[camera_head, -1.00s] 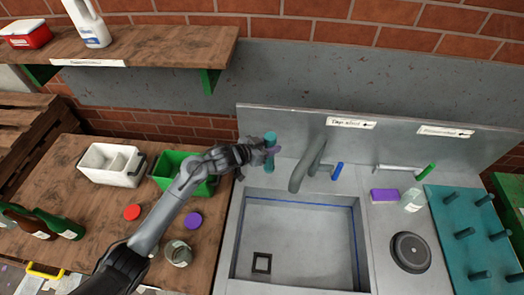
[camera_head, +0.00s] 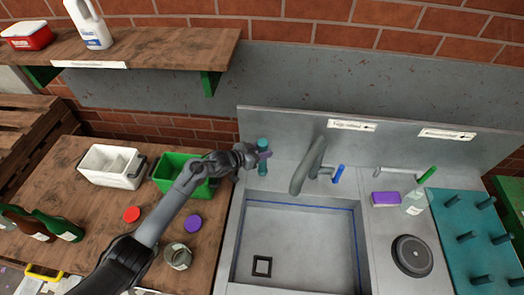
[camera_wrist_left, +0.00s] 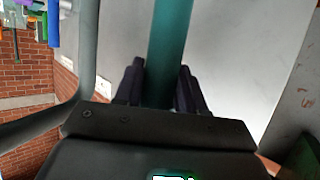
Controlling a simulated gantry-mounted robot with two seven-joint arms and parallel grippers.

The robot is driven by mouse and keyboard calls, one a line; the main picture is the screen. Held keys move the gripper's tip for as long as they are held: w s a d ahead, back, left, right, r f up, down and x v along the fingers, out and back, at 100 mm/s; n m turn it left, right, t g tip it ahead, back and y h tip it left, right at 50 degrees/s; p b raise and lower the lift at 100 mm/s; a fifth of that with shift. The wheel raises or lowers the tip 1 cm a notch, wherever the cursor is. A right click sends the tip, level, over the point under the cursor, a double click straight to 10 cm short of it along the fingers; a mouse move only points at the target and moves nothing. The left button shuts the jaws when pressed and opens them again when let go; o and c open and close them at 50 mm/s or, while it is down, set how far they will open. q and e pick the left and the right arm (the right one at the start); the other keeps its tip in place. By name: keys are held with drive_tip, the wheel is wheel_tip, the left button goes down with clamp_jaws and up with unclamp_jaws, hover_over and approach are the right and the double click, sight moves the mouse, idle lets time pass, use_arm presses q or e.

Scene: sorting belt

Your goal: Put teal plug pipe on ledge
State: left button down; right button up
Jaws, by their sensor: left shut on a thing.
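The teal plug pipe (camera_head: 262,168) is roughly upright at the back left corner of the sink, over the grey ledge (camera_head: 288,174) behind the basin. My left gripper (camera_head: 260,155) is shut on it around its middle, with the dark purplish fingertips on either side. In the left wrist view the teal pipe (camera_wrist_left: 170,40) runs up between the fingers (camera_wrist_left: 158,85). I cannot tell whether the pipe's lower end touches the ledge. My right gripper is not in view.
The grey faucet (camera_head: 308,168) stands to the right, with a blue handle (camera_head: 338,173). The green bin (camera_head: 172,178) and white bin (camera_head: 108,168) are on the wooden table at left. The sink basin (camera_head: 300,235) holds a small dark square frame. A purple sponge (camera_head: 386,199) lies further right.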

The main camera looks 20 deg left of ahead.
use_arm(q)
drive_tip(key=shift+f, duration=0.15)
drive_tip(key=c, duration=0.7)
unclamp_jaws()
drive_tip(key=shift+o, duration=0.2)
drive_tip(key=shift+r, duration=0.25)
drive_tip(key=p+v, duration=0.1)
drive_tip(key=v, duration=1.1)
drive_tip(key=s+d+f+n+g+y, duration=0.1)
drive_tip(key=s+d+f+y, duration=0.15)
drive_tip(key=s, duration=0.35)
drive_tip(key=s+d+f+g+y, duration=0.1)
drive_tip(key=s+d+f+y, duration=0.15)
drive_tip(key=s, duration=0.25)
drive_tip(key=s+n+g+y, duration=0.1)
drive_tip(key=s+n+g, duration=0.2)
drive_tip(key=s, duration=1.9)
drive_tip(key=g, duration=0.3)
drive_tip(key=shift+s+d+r+y, duration=0.15)
drive_tip(key=shift+s+r+y, duration=0.1)
drive_tip(key=shift+r+y, duration=0.15)
